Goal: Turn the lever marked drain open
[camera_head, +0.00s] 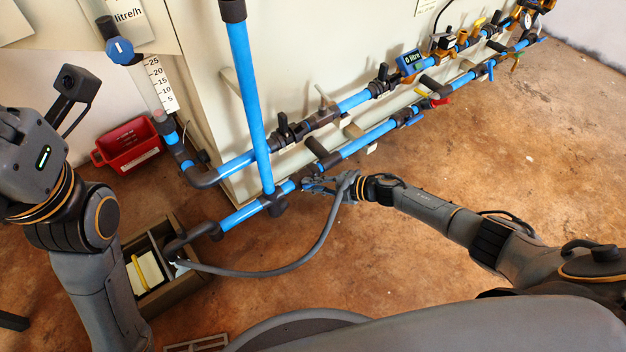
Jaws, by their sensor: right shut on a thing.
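My right gripper (322,187) reaches in from the right to the lower blue pipe, just right of its dark tee. It is shut on what looks like the dark lever of a valve there; the fingers hide most of this lever. I cannot read a drain mark on it. My left arm stands at the left edge, and its gripper fingers are not in view.
Blue pipes (243,80) with several valves run along the pale wall. A grey hose (310,255) loops below my right gripper to a wooden box (187,288). A red bin (130,146) stands at left. The brown floor (480,160) at right is clear.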

